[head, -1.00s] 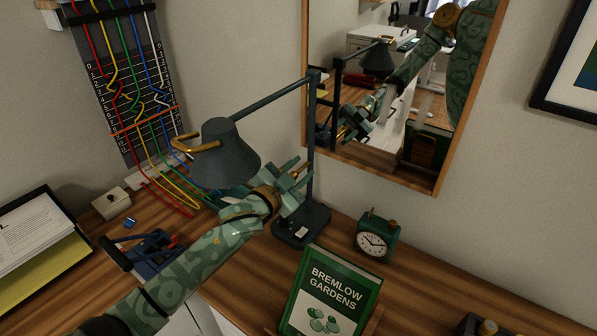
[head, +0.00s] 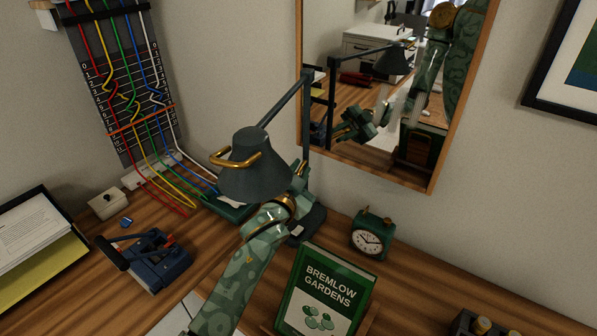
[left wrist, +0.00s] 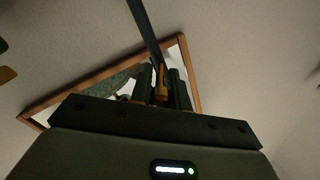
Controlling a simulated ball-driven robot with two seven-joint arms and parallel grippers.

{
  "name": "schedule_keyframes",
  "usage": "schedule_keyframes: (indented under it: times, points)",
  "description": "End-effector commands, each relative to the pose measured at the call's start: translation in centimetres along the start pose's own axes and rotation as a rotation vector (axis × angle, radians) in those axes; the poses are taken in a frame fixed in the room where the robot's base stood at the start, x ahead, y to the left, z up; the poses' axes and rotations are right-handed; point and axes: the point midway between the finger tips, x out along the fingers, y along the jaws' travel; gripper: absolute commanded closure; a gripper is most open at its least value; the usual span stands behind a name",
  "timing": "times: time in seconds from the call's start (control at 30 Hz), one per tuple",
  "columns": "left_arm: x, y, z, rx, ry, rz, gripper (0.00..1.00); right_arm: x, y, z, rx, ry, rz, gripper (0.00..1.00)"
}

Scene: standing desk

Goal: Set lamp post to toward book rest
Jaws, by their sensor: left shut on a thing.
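The dark lamp has an upright post (head: 305,125), a sloping arm (head: 285,104) and a shade (head: 252,178) with a brass handle. The shade hangs left of the post, above my left arm. My left gripper (head: 301,178) is at the lower post, partly hidden behind the shade and my wrist. In the left wrist view its fingers (left wrist: 161,88) are close together around a narrow brass-coloured piece, with a dark bar rising beyond. The wooden book rest (head: 371,320) stands in front, holding a green book (head: 325,294). My right gripper is out of view.
A green clock (head: 371,236) stands right of the lamp. A mirror (head: 433,180) hangs behind, reflecting lamp and arm. A blue device (head: 158,262), a small white box (head: 108,204) and a paper tray (head: 45,255) are at left. Bare desk lies between clock and book.

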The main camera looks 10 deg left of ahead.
Motion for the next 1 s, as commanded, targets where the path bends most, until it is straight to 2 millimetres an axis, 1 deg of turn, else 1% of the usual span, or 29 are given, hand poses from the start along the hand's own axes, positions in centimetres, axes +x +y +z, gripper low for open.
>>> schedule_keyframes:
  times: [0.07,0.1,0.17,0.2,0.47,0.57,0.67,0.77,0.8,1.0]
  points:
    - [0.0,0.0,-0.1,-0.001,0.003,0.001,1.00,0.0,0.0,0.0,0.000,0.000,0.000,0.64]
    - [0.0,0.0,-0.1,-0.001,0.003,0.001,0.79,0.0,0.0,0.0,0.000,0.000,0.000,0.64]
    - [0.0,0.0,-0.1,-0.001,0.003,0.001,0.63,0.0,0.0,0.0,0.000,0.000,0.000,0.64]
    - [0.0,0.0,-0.1,-0.001,0.002,0.001,0.60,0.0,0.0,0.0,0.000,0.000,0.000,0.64]
    - [-0.1,0.0,0.0,0.000,0.001,0.001,0.60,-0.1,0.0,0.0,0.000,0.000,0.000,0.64]
    - [-0.8,-0.1,-0.1,0.000,0.001,0.001,0.60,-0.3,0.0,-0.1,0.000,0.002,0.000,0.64]
    - [-2.5,-0.1,-0.2,0.000,0.000,0.002,0.60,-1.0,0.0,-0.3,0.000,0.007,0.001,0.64]
    - [-5.0,-0.1,-0.3,0.000,0.001,0.002,0.60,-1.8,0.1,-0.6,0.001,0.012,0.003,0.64]
    - [-6.2,-0.2,-0.3,0.000,0.001,0.002,0.60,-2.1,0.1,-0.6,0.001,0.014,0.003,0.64]
    - [-11.6,-0.1,-0.2,-0.001,0.000,0.002,0.60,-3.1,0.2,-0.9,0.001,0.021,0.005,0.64]
